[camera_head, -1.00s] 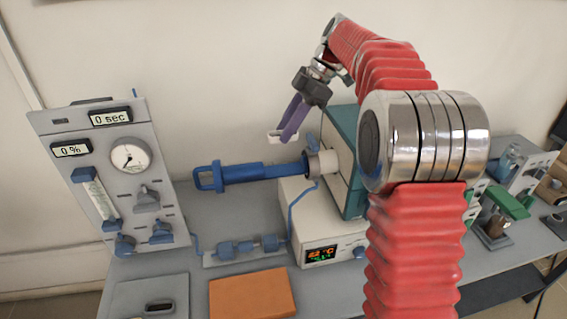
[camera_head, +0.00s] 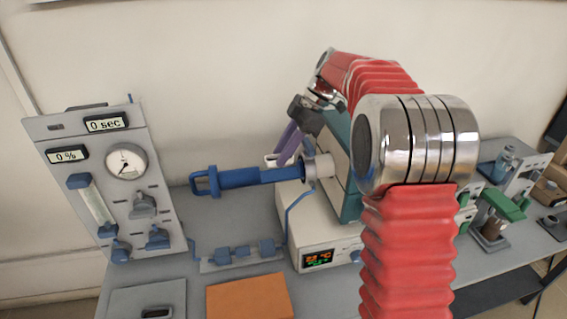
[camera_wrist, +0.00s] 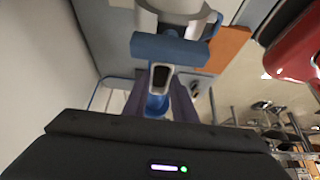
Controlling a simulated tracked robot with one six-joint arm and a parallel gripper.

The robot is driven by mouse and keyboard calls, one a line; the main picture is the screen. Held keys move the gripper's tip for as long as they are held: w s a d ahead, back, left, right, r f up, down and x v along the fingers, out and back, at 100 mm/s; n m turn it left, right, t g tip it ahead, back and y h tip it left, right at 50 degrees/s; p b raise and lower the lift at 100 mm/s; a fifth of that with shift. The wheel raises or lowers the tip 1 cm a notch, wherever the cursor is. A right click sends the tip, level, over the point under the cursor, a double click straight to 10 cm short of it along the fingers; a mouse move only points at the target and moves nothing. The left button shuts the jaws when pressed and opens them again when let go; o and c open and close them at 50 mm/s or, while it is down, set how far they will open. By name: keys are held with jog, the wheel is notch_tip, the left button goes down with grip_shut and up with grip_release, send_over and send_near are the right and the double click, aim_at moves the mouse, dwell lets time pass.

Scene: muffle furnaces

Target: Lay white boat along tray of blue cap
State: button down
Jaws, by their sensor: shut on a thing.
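My gripper (camera_head: 284,155) reaches down with its two purple fingers shut on the small white boat (camera_head: 270,160). In the wrist view the boat (camera_wrist: 161,68) shows end-on with a dark hollow, between the fingertips of my gripper (camera_wrist: 159,85). The blue cap (camera_head: 240,179) is a long blue piece with a loop handle at its left end. Its right end is at the pale tube mouth of the furnace. The boat appears just above or behind the cap; I cannot tell if they touch. Blue cap parts (camera_wrist: 168,48) also show around the boat in the wrist view. The cap's tray is not clearly visible.
The furnace's pale tube mouth (camera_head: 320,166) is close right of my fingers. A grey gauge panel (camera_head: 108,185) stands at left. Blue fittings (camera_head: 238,254) and an orange pad (camera_head: 248,296) lie in front. Green-topped equipment (camera_head: 500,206) stands at right.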

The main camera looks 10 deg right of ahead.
jog(key=shift+f, duration=1.85)
jog(key=c, duration=1.5)
grip_release()
jog(key=shift+o, duration=0.2)
jog(key=v, duration=1.1)
jog(key=shift+d+r, duration=0.2)
jog(key=shift+r, duration=0.25)
